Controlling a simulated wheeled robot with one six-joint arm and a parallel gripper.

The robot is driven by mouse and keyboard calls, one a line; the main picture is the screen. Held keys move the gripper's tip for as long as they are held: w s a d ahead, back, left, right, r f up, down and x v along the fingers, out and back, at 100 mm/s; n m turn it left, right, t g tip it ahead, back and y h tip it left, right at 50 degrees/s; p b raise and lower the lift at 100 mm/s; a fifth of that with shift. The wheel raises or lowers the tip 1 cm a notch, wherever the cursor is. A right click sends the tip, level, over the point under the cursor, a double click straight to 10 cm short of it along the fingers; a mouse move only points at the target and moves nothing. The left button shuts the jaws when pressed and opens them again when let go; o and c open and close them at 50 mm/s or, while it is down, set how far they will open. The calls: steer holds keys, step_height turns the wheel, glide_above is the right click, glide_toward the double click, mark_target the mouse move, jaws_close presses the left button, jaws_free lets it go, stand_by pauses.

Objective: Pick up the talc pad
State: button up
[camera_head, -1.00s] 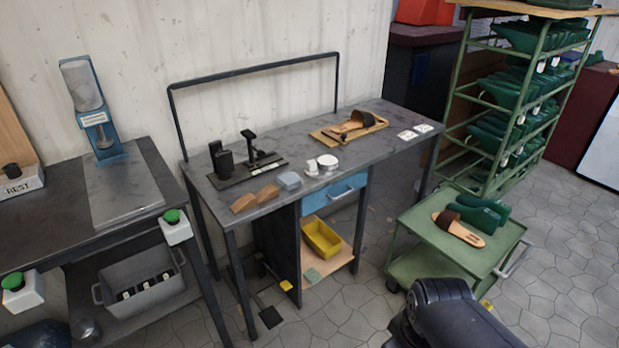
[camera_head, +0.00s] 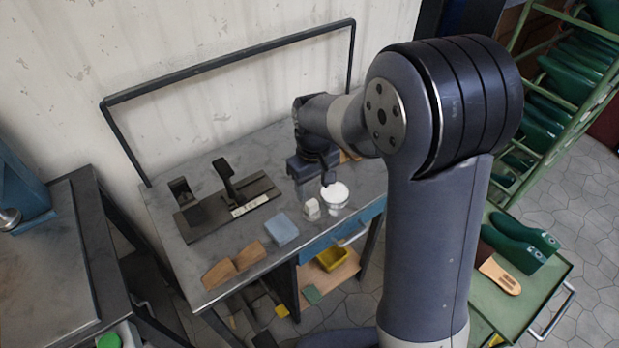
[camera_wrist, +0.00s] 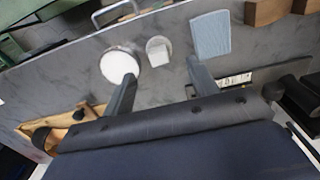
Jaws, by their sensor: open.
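The talc pad, a small whitish block with a rounded end (camera_head: 311,209), stands on the grey workbench beside a round dish of white powder (camera_head: 336,194). In the wrist view the pad (camera_wrist: 158,50) lies just beyond and between my two fingertips, with the dish (camera_wrist: 118,65) on its left. My gripper (camera_head: 315,187) is open and empty, low over the bench on the wall side of the pad. Its spread fingers also show in the wrist view (camera_wrist: 161,70). I see no contact with the pad.
A blue-grey block (camera_head: 282,229) sits close on the pad's other side, and brown wooden blocks (camera_head: 235,265) lie at the bench's front left. A black stand (camera_head: 228,207) is behind. A wooden board (camera_wrist: 60,130) is partly hidden by my gripper.

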mark_target(312, 203)
steer(key=f, duration=0.5)
steer(key=shift+w+a+f, duration=0.1)
steer(key=shift+w+a, duration=0.05)
steer(key=shift+w, duration=0.25)
steer(key=shift+w+f, duration=0.2)
steer(key=shift+f, duration=2.65)
steer(key=shift+c, duration=0.3)
steer(key=c, duration=0.7)
steer(key=shift+r, duration=0.2)
step_height(312, 203, up, 10)
steer(key=shift+f, duration=0.1)
